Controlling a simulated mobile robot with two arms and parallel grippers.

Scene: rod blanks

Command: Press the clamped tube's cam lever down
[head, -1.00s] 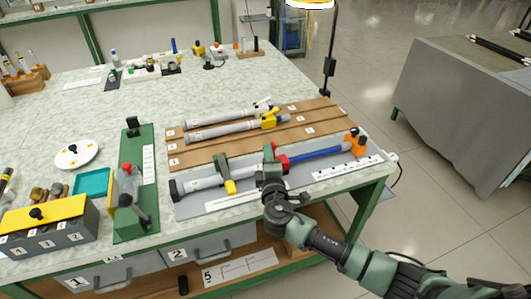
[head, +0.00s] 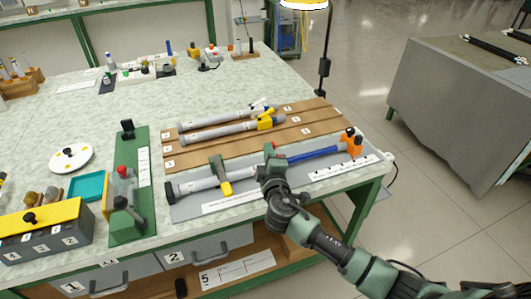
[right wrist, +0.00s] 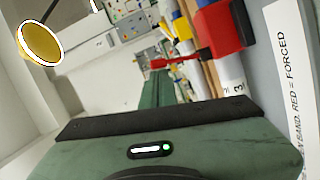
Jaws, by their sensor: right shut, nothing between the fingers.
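The clamped tube (head: 197,185) is grey with a blue rod (head: 312,154) out of its right side. It lies in the front tray, under a green clamp with a yellow handle (head: 225,187). An orange holder (head: 350,143) stands at the rod's right end. My right gripper (head: 271,168) is shut and empty over the tube's right part, hiding most of the red cam collar and lever. In the right wrist view the red part (right wrist: 217,32) stands ahead, with a red arm out to the left. I cannot tell whether my gripper touches it. My left gripper is out of view.
Two more grey tubes, with a white lever (head: 260,104) and a yellow lever (head: 268,122), lie on the wooden board (head: 300,128) behind. A green fixture (head: 127,225) stands to the left.

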